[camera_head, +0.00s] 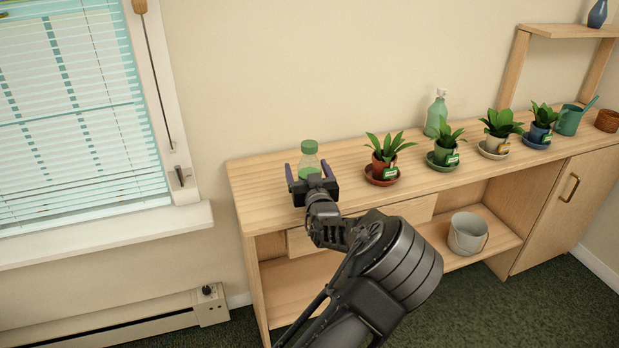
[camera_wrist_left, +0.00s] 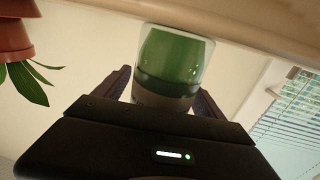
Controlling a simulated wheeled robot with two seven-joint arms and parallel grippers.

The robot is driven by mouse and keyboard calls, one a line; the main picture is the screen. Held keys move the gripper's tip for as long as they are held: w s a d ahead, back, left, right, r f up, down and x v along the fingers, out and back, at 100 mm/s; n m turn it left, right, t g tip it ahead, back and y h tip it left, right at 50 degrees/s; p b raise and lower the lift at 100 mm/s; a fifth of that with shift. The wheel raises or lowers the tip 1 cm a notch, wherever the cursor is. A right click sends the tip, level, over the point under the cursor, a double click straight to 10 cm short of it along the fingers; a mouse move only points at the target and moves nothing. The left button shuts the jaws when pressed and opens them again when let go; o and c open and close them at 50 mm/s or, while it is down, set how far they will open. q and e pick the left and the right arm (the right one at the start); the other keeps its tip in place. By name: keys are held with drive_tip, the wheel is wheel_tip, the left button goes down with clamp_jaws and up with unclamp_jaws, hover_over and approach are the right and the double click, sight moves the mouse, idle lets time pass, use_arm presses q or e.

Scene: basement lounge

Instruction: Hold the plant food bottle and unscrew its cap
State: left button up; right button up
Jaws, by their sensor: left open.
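The plant food bottle (camera_head: 309,162) stands upright near the left end of the wooden counter. My right gripper is not in view.
The wooden counter (camera_head: 262,182) holds several potted plants, the closest in a terracotta pot (camera_head: 383,168) right of the bottle. A green spray bottle (camera_head: 436,113) stands behind them. A grey bucket (camera_head: 467,234) sits on the lower shelf. The counter left of the bottle is clear.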

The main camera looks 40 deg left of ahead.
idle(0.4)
use_arm(q)
drive_tip(key=c, duration=1.7)
drive_tip(key=shift+r, duration=0.2)
drive_tip(key=shift+c, duration=0.2)
wheel_tip(320, 180, up, 10)
drive_tip(key=shift+f+p, duration=0.15)
drive_tip(key=shift+p, duration=0.2)
drive_tip(key=o, duration=1.1)
drive_tip(key=shift+c, duration=0.2)
clamp_jaws()
